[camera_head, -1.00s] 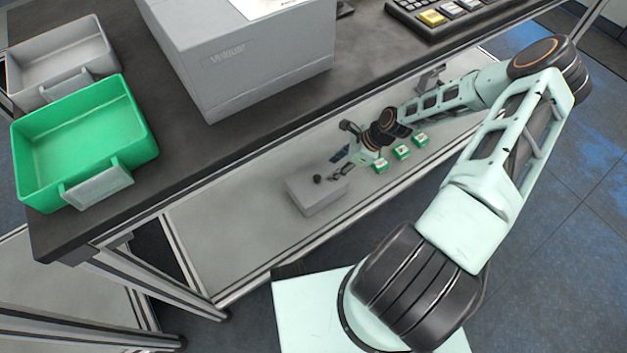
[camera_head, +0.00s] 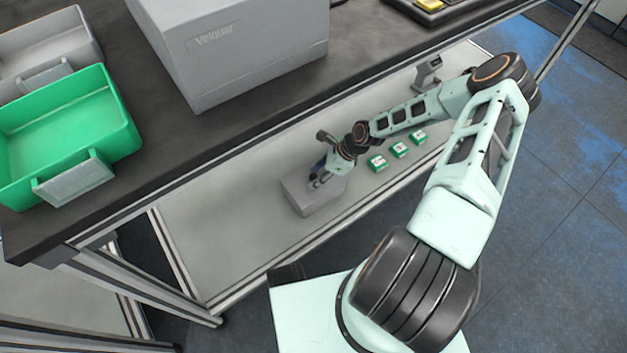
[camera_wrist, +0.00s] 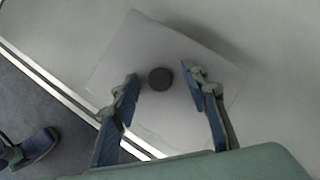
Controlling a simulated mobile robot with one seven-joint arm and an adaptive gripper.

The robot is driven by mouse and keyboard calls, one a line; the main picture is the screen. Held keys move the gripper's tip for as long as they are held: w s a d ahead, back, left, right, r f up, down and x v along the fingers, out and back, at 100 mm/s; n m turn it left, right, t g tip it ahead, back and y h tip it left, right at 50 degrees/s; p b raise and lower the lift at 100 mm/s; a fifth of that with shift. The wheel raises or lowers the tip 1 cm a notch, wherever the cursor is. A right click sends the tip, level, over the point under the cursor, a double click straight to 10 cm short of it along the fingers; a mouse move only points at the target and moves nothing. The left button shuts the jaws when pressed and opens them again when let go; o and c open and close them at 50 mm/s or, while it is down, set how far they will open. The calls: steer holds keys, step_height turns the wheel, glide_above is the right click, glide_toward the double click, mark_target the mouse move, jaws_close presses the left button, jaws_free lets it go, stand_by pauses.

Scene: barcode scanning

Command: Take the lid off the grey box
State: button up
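The grey box (camera_head: 318,201) sits on the lower shelf under the worktop, with its lid on. The lid (camera_wrist: 185,118) fills the middle of the wrist view and has a round dark knob (camera_wrist: 160,78) on top. My gripper (camera_wrist: 161,80) is open over the lid, one finger on each side of the knob and apart from it. In the head view my gripper (camera_head: 318,174) is right above the box and hides the knob.
Several small green boxes (camera_head: 399,150) stand on the lower shelf (camera_head: 232,215) right of the box. A scanner-like device (camera_head: 428,72) stands farther back. The worktop edge overhangs the shelf. Green (camera_head: 112,138) and grey bins are on top at left.

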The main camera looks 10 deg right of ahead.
mark_target(316, 176)
jaws_close()
steer(key=shift+r+p, duration=0.35)
steer(key=shift+r, duration=0.2)
step_height(316, 176, up, 3)
steer(key=shift+f+p, duration=0.15)
steer(key=shift+p, duration=0.6)
steer(key=s+d+r+p, duration=0.4)
steer(key=s+d+r, duration=0.5)
steer(key=s, duration=0.1)
steer(key=shift+s+d+p, duration=0.2)
steer(key=shift+p, duration=0.1)
